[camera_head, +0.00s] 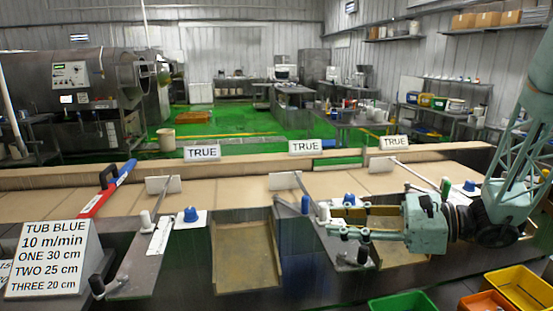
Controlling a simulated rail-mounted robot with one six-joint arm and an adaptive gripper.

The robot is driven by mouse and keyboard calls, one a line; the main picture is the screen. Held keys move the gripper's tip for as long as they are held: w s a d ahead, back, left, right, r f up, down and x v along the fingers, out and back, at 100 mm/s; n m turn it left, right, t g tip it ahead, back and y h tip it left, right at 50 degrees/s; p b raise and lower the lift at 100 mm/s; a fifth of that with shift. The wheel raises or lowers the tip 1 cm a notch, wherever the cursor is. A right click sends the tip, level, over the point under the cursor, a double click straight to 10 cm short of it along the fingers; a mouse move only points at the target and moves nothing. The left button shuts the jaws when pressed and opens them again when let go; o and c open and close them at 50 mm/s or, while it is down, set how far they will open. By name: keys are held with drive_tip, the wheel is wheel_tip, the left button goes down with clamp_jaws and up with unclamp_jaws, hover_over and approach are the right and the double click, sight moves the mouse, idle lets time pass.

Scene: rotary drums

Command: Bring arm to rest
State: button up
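My gripper (330,220) is at the right of the camera_head view, pale teal, pointing left above the front of the bench. Its two fingers look spread apart, with nothing visible between them. A blue knob (349,198) shows just behind the upper finger. My arm comes down from the upper right, bent at the dark wrist joint. The gripper hides part of the bench and the tray behind it.
The long brown conveyor (230,182) runs across behind the gripper, with TRUE signs (305,147) along it. A blue knob (190,214) and a shallow tray (243,255) are left. A sign reading TUB BLUE (52,258) stands at left. Yellow (524,288) and green (402,302) bins sit at lower right.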

drive_tip(key=s+a+r+n+g+h, duration=0.2)
drive_tip(key=s+a+n+g, duration=0.15)
drive_tip(key=s, duration=0.65)
drive_tip(key=s+a+r+n+g+h, duration=0.1)
drive_tip(key=s+a+n+g+h, duration=0.3)
drive_tip(key=s, duration=0.6)
drive_tip(key=s+d+r+n+t+h, duration=0.2)
drive_tip(key=s+d+n+t+h, duration=0.1)
drive_tip(key=s+d+n, duration=0.3)
drive_tip(key=s+d+r+n+t+h, duration=0.2)
drive_tip(key=s+d+n+h, duration=0.3)
drive_tip(key=s, duration=0.5)
drive_tip(key=shift+d+r+n+t+h, duration=0.3)
drive_tip(key=shift+d+n+t+h, duration=0.15)
drive_tip(key=shift+d, duration=0.3)
drive_tip(key=shift+c, duration=0.3)
idle(1.0)
